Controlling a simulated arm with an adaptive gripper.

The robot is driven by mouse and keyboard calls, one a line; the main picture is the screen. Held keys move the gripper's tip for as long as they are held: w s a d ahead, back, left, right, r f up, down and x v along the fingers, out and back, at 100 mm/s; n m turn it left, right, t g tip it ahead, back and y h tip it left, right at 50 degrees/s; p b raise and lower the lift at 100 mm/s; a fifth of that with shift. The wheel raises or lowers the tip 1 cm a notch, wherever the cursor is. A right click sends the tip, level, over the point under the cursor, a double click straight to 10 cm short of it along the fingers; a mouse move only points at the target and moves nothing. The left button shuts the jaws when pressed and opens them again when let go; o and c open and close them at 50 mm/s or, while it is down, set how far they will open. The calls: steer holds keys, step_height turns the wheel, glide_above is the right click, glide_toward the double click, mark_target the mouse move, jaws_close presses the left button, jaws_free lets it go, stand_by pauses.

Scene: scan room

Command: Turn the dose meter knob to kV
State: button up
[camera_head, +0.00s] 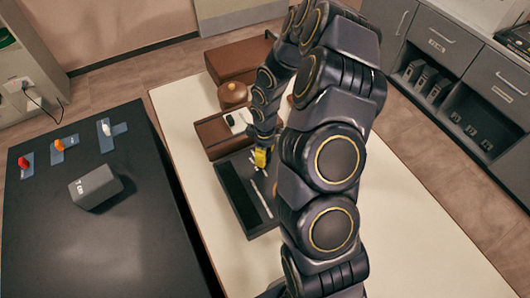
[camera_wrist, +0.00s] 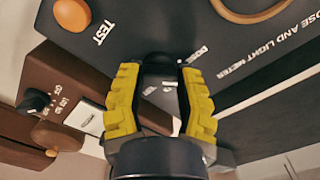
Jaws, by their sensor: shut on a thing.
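The dose and light meter (camera_wrist: 245,60) is a dark panel with white lettering in the wrist view; "TEST" and "DOSE" show, and no kV mark is readable. A dark knob (camera_wrist: 158,62) stands between my yellow finger pads. My gripper (camera_wrist: 160,82) is shut on this knob, with one pad on each side. My fingers hide much of the knob, and I cannot tell which mark it points to. In the head view the meter (camera_head: 236,198) lies on the pale table, and my gripper (camera_head: 262,157) is at its far end.
An orange button (camera_wrist: 72,13) is beside "TEST". A brown unit (camera_wrist: 60,72) with a black knob (camera_wrist: 33,101) and a white plate (camera_wrist: 85,116) stands close to the left. In the head view, a black table (camera_head: 125,240) at left holds a grey block (camera_head: 95,186).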

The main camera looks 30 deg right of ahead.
steer(key=shift+m, duration=1.7)
steer(key=o, duration=1.1)
step_height(320, 180, up, 12)
steer(key=shift+a+r, duration=0.1)
